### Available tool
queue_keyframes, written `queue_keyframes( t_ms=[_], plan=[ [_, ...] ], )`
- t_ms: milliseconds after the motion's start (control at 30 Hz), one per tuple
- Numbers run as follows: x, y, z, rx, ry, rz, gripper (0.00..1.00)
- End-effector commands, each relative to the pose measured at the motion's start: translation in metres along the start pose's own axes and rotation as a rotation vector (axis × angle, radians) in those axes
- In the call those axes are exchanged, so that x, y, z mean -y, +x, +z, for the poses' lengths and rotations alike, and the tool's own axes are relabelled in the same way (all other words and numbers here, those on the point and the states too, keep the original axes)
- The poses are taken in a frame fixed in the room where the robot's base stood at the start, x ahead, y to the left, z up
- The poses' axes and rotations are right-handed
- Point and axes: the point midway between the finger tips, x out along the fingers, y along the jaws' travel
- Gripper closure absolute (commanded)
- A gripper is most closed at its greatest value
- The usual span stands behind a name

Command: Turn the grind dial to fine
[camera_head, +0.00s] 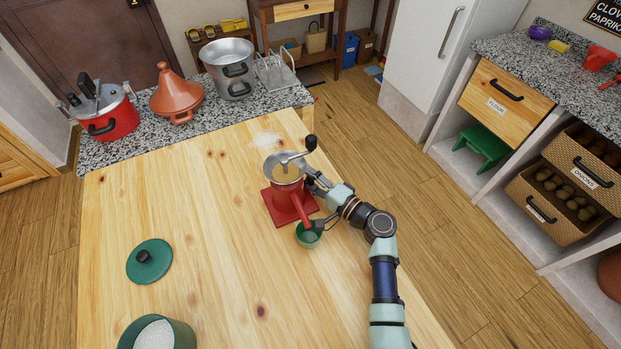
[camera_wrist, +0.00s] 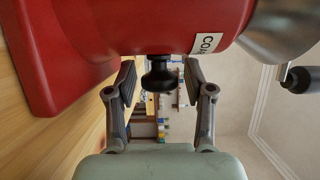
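A red grinder (camera_head: 284,178) with a silver hopper (camera_head: 273,162) and a black-knobbed crank (camera_head: 299,155) stands upright on the wooden table. Its side fills the top of the wrist view, with a white label (camera_wrist: 207,43) partly readable. A black knob (camera_wrist: 159,78), apparently the grind dial, sticks out of that side. My gripper (camera_head: 314,186) is at the grinder's right side. In the wrist view my gripper (camera_wrist: 159,68) is open, one finger on each side of the knob, with visible gaps. The dial's setting marks do not show.
A green cup (camera_head: 308,236) sits below the grinder's spout, close to my arm. A green lid (camera_head: 149,262) and a green pot of white grains (camera_head: 157,335) are at the left. A red pot (camera_head: 110,120) and a tagine (camera_head: 176,97) stand behind. The table's middle left is clear.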

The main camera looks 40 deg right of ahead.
Motion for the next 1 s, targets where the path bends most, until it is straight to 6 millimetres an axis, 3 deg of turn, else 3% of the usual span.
queue_keyframes(
  t_ms=[33, 267, 667, 1000],
  plan=[
    [0.0, 0.0, 0.0, 0.0, 0.0, 0.0, 0.61],
    [0.0, 0.0, 0.0, 0.0, 0.0, 0.0, 0.99],
    [0.007, 0.0, 0.0, 0.001, 0.027, 0.067, 1.0],
    [0.012, 0.0, 0.0, 0.001, 0.127, 0.31, 1.0]
  ],
)
